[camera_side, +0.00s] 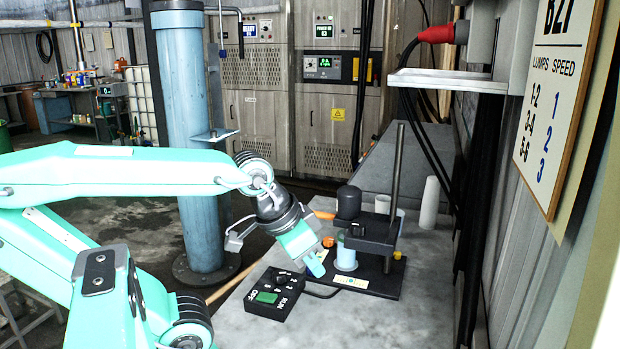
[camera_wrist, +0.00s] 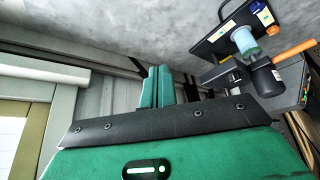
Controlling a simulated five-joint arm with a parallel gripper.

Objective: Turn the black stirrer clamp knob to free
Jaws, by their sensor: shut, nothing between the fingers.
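The stirrer stands on a black base plate (camera_side: 383,281) on the grey bench. Its black motor head (camera_side: 348,203) and black clamp block (camera_side: 372,236) sit beside the upright column (camera_side: 395,190). A small black knob (camera_side: 357,230) shows on the block; its setting cannot be read. The head (camera_wrist: 268,80) also shows at the right of the wrist view. A pale beaker (camera_side: 346,255) stands below the block. My gripper (camera_side: 317,268) is shut and empty, left of the beaker and below the knob. Its fingers (camera_wrist: 158,88) show side by side in the wrist view, away from the stirrer.
A black control box (camera_side: 268,300) with a green switch lies on the bench below my gripper. An orange part (camera_side: 328,241) is left of the beaker. A white cylinder (camera_side: 429,203) stands behind. A shelf (camera_side: 448,80) and a speed sign (camera_side: 556,100) are on the right.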

